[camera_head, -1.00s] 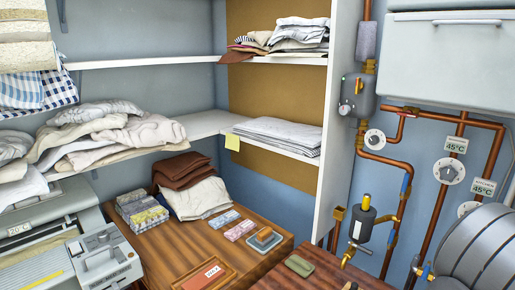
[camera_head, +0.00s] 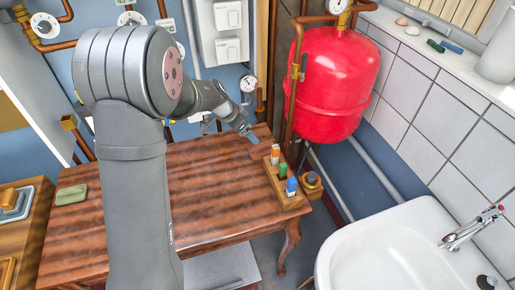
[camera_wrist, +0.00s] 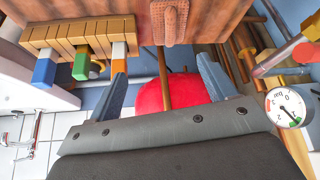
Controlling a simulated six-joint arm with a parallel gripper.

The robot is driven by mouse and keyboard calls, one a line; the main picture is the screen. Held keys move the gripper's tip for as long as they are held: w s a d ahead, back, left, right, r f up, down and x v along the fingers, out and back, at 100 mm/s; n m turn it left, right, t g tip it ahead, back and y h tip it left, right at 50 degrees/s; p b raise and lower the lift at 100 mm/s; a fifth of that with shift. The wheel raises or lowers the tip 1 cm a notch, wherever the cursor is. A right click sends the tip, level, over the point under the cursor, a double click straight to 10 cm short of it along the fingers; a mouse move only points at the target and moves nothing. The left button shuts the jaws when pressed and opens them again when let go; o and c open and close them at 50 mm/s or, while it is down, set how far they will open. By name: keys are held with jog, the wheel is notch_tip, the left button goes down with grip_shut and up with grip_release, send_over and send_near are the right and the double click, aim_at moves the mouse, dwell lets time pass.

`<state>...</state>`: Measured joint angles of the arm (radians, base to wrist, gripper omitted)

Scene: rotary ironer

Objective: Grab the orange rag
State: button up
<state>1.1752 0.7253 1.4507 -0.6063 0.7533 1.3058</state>
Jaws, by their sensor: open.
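No clearly orange rag stands out. A rust-brown, textured piece (camera_wrist: 170,18) lies at the table's edge in the wrist view, beyond my fingertips; it may be the rag. In the head view a reddish-brown patch (camera_head: 263,146) at the table's far right corner may be the same piece, partly behind my gripper. My gripper (camera_head: 250,135) is over that corner. In the wrist view its blue-grey fingers (camera_wrist: 165,80) are spread apart with nothing between them touching either finger.
A slotted wooden block (camera_head: 272,185) with orange, green and blue pieces stands on the wooden table (camera_head: 200,215), beside my gripper. A red tank (camera_head: 335,85) and copper pipes are close behind. A gauge (camera_wrist: 286,108) is near the gripper. A sink (camera_head: 390,250) stands at right. The table's middle is clear.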

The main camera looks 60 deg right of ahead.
jog(key=w, duration=0.2)
jog(key=m, duration=0.1)
send_near(262, 145)
jog(key=shift+g, duration=0.3)
jog(key=x, duration=0.4)
jog(key=shift+w+a+f, duration=0.2)
jog(key=shift+f, duration=0.2)
jog(key=shift+d+x, duration=0.15)
jog(key=shift+x, duration=1.4)
jog(key=shift+d+x, duration=0.15)
jog(key=shift+x, duration=1.4)
jog(key=shift+a+r, duration=0.1)
jog(key=shift+r, duration=0.05)
jog(key=c, duration=0.8)
